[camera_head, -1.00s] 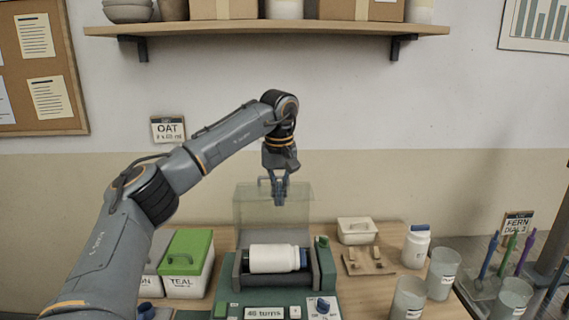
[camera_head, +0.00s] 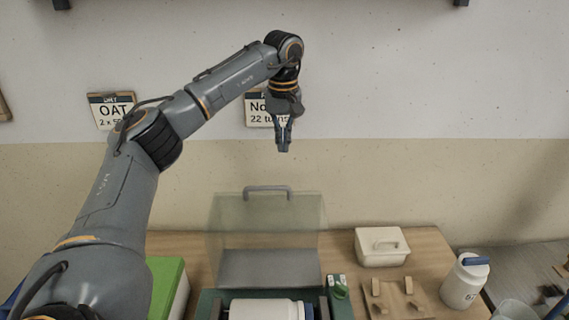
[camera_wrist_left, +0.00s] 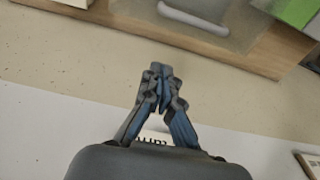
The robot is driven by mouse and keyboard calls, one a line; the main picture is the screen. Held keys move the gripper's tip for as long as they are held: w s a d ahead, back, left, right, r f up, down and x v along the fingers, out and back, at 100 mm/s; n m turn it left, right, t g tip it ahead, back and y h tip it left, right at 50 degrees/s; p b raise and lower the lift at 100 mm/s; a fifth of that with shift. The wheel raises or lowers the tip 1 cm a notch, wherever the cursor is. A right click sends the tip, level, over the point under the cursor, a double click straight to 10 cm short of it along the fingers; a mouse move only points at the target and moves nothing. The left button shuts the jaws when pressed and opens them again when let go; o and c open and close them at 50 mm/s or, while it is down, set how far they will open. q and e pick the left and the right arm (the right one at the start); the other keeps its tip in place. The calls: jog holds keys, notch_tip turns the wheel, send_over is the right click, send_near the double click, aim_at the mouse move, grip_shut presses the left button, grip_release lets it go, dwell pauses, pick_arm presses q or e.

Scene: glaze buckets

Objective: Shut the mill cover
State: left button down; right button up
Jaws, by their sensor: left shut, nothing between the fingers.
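The mill cover (camera_head: 266,215) is a clear greenish panel with a grey handle (camera_head: 267,190) along its top edge. It stands raised at the back of the green mill (camera_head: 340,308). A white jar (camera_head: 265,310) lies on its side in the mill. My left gripper (camera_head: 283,150) is shut and empty, in the air above the cover and apart from it. In the left wrist view, the shut fingers (camera_wrist_left: 160,72) point toward the cover handle (camera_wrist_left: 193,22). My right gripper is not in view.
A lidded white box (camera_head: 382,248), a wooden rack (camera_head: 395,300) and a white bottle with a blue cap (camera_head: 464,283) stand right of the mill. A green-lidded bin (camera_head: 166,284) is at left. A wall sign (camera_head: 262,110) hangs behind the gripper.

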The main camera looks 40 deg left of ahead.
pick_arm(q)
jog(key=p, duration=0.4)
send_over(283, 193)
notch_tip(283, 193, down, 9)
jog(key=shift+w+r, duration=0.1)
jog(key=shift+r, duration=0.05)
jog(key=shift+s+d, duration=0.25)
jog(key=shift+s, duration=0.1)
jog(key=shift+w, duration=0.1)
